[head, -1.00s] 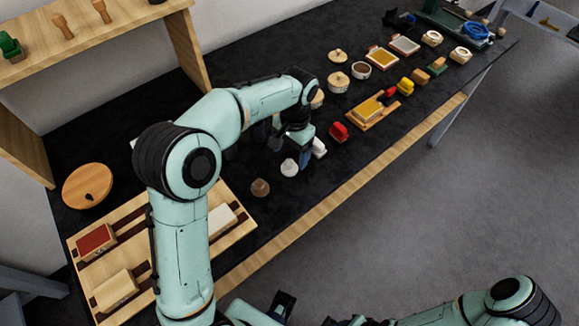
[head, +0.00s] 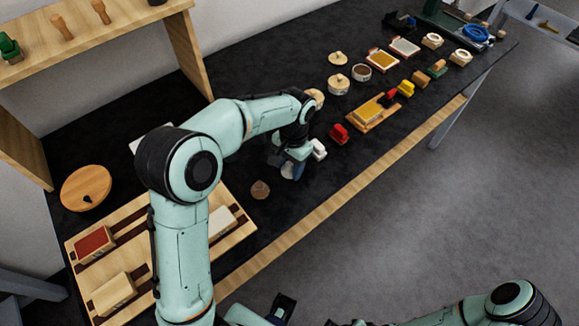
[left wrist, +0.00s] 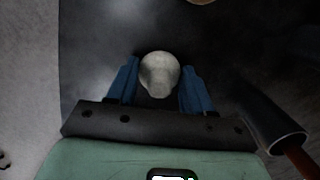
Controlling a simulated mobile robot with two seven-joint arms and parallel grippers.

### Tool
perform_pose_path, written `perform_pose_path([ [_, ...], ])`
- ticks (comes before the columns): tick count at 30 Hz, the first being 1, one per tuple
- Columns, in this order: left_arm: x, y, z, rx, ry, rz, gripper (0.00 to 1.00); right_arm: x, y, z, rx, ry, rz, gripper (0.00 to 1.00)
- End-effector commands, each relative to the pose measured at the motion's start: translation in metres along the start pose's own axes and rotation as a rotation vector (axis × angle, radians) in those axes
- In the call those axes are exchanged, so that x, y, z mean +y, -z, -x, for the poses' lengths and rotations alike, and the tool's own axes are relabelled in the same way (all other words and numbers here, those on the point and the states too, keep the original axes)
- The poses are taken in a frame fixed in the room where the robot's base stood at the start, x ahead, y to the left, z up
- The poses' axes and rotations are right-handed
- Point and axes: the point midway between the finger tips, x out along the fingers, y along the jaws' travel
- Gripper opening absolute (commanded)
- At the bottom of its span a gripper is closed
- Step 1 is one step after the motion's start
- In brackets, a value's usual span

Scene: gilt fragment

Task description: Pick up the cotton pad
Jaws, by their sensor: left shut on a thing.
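The cotton pad (head: 288,171) looks like a small whitish round dabber with a knob. In the head view it is mostly hidden by my left gripper (head: 287,168), which is low over the black table. In the left wrist view the pad (left wrist: 158,72) lies between the two blue fingers of my left gripper (left wrist: 158,85), which is shut on it. I cannot tell whether the pad still touches the table.
A brown dabber (head: 260,189) stands close on the left, and a white block-like item (head: 318,149) close on the right. A red item (head: 339,133) and a wooden tray (head: 372,117) lie beyond. A slotted wooden board (head: 236,237) is at the lower left.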

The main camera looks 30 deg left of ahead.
Motion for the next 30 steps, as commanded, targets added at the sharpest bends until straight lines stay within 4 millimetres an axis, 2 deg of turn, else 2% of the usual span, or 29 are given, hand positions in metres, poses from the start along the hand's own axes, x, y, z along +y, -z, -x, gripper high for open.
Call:
perform_pose_path([
  [5, 0.000, 0.000, 0.006, 0.001, 0.000, 0.000, 0.22, 0.000, 0.000, 0.001, 0.000, 0.000, 0.000, 0.40],
  [11, 0.000, -0.003, 0.030, 0.005, 0.000, 0.000, 0.22, -0.002, 0.001, 0.004, 0.002, 0.001, 0.001, 0.40],
  [17, 0.000, -0.007, 0.075, 0.007, 0.000, -0.001, 0.22, -0.005, 0.002, 0.012, 0.005, 0.002, 0.002, 0.40],
  [24, 0.000, -0.016, 0.143, 0.006, 0.000, 0.000, 0.22, -0.012, 0.006, 0.027, 0.013, 0.005, 0.005, 0.40],
  [30, 0.000, -0.021, 0.182, 0.004, 0.000, -0.001, 0.22, -0.017, 0.010, 0.038, 0.019, 0.007, 0.007, 0.40],
])
